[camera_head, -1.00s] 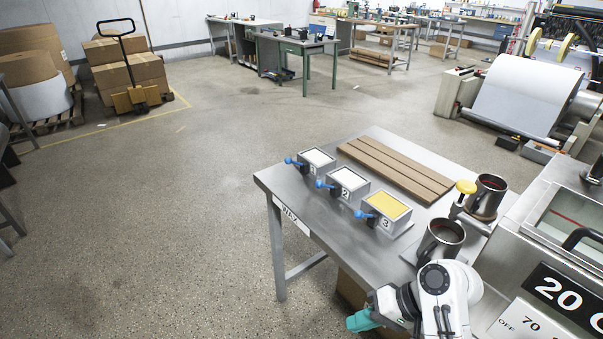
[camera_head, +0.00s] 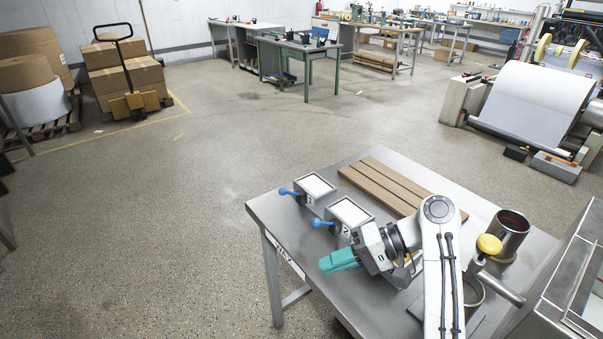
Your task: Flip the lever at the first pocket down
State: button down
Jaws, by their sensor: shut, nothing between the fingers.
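The first pocket (camera_head: 316,186), a grey box with a white top, stands at the table's back left. Its blue lever (camera_head: 287,191) sticks out to the left; whether it is up or down is hard to tell. The second pocket (camera_head: 350,210) stands nearer me, with its own blue lever (camera_head: 320,222) also pointing left. My gripper (camera_head: 328,264), with teal fingers, is shut and empty. It points left, below the second pocket in the picture and apart from both levers. My arm hides most of the third pocket; only a bit of yellow shows.
The steel table (camera_head: 270,207) carries brown boards (camera_head: 385,188) behind the pockets. A dark-mouthed metal cup (camera_head: 510,232) and a yellow knob (camera_head: 488,244) are to the right of my arm. Open floor lies left of the table.

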aim_at(283, 191)
jog(key=i+l, duration=0.15)
jog(key=i, duration=0.35)
jog(key=i+l, duration=0.15)
jog(key=i, duration=0.4)
